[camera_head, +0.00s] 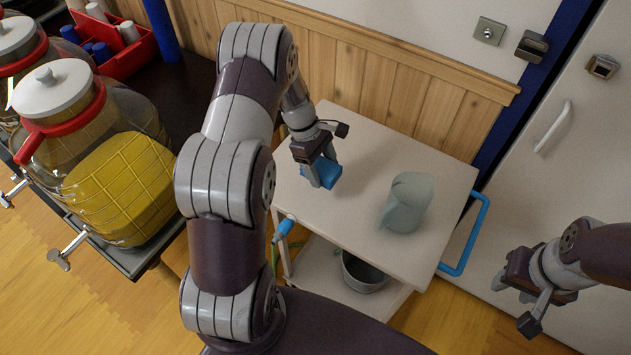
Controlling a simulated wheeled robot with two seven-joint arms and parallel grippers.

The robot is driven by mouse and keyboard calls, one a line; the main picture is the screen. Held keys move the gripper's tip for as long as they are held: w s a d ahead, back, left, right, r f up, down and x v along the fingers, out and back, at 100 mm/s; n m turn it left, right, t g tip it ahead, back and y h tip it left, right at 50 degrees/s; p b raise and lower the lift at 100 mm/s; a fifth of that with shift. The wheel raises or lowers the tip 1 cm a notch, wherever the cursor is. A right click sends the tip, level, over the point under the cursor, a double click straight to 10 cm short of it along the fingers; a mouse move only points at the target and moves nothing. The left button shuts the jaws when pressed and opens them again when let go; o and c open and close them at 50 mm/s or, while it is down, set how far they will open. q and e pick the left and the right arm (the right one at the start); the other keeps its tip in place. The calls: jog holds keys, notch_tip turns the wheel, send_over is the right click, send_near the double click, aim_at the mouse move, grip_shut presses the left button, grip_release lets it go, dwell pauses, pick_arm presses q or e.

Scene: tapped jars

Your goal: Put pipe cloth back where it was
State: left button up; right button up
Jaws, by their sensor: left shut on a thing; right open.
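A small bright blue folded piece (328,172), which looks like the pipe cloth, is between the fingers of my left gripper (319,174). My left gripper points down over the left part of the white cart top (345,220) and is shut on the blue piece. I cannot tell whether the cloth touches the cart top. My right gripper (513,281) is open and empty, to the right of the cart and clear of it. A lighter blue fitting (284,227) with a green line below shows at the cart's left edge.
A grey-green pitcher (407,203) stands on the cart top. A grey pot (362,272) is on the lower shelf. The cart has a blue handle (470,240) on its right. Tapped glass jars (118,180) and a red caddy (128,52) stand at left. Wood panelling backs the cart.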

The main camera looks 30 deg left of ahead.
aim_at(316, 190)
pick_arm(q)
jog(key=shift+s+a+f, duration=0.5)
jog(key=shift+s+f, duration=0.2)
jog(key=shift+f, duration=1.9)
jog(key=o, duration=0.9)
jog(key=shift+f, duration=0.15)
jog(key=shift+o, duration=0.2)
jog(key=shift+m, duration=0.3)
jog(key=v, duration=1.2)
jog(key=shift+s+d+r, duration=0.1)
jog(key=shift+d+r, duration=0.25)
jog(key=s+d+r+m+t+y, duration=0.1)
jog(key=s+d+r+m+y, duration=0.3)
jog(key=s+d+m, duration=0.8)
notch_tip(316, 190, up, 3)
jog(key=s+m, duration=0.1)
jog(key=m, duration=0.3)
jog(key=shift+s+f+m+t, duration=0.2)
jog(key=shift+s+m+t, duration=0.1)
jog(key=shift+t, duration=0.1)
